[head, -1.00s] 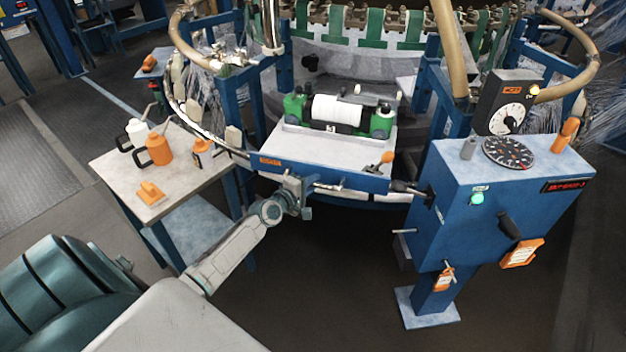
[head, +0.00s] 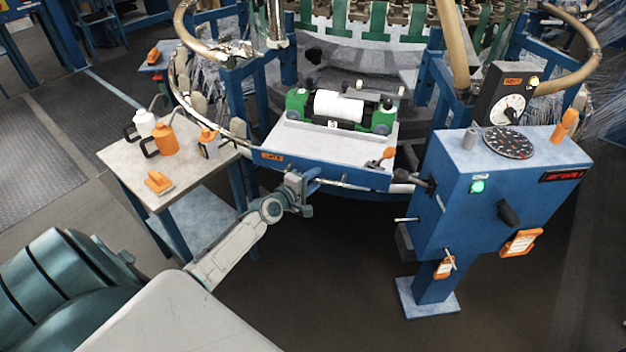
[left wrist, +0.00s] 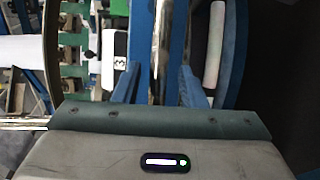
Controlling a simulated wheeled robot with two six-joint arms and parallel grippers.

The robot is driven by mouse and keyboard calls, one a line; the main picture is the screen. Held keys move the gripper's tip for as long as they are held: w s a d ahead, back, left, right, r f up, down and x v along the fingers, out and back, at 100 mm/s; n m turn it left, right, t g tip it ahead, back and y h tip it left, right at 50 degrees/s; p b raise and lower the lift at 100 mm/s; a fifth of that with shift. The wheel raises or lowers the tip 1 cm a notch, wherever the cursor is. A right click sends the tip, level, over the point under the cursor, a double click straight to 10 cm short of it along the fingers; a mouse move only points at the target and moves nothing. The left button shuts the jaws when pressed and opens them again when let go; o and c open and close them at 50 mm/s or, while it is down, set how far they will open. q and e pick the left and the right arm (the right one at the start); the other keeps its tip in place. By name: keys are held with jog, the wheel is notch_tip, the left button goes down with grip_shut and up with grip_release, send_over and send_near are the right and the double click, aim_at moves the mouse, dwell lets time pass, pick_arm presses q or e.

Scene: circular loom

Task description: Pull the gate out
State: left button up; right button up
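The gate is a blue-fronted panel (head: 340,172) with a pale top at the front of the loom, in the middle of the head view. A shiny bar runs along its front face. A green shuttle (head: 298,104) with a white bobbin (head: 338,104) lies on top. My left gripper (head: 312,180) is at the gate's front, by the bar. In the left wrist view its two blue fingers (left wrist: 157,88) stand apart, with a shiny bar (left wrist: 160,40) showing between them. Whether they touch it cannot be told. My right gripper is not in view.
A blue control box (head: 470,205) with dial and levers stands close to the gate's right. A side table (head: 185,180) with orange and white cans stands at the left. An orange-knobbed lever (head: 385,156) is at the gate's right end. The floor in front is clear.

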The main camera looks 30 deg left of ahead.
pick_arm(q)
jog(key=shift+s, duration=0.2)
jog(key=s+a+r+p, duration=0.1)
jog(key=s+r+p, duration=0.1)
jog(key=s, duration=0.8)
jog(key=shift+p, duration=0.5)
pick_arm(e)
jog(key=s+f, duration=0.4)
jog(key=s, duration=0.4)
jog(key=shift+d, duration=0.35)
pick_arm(q)
jog(key=shift+s+f, duration=0.1)
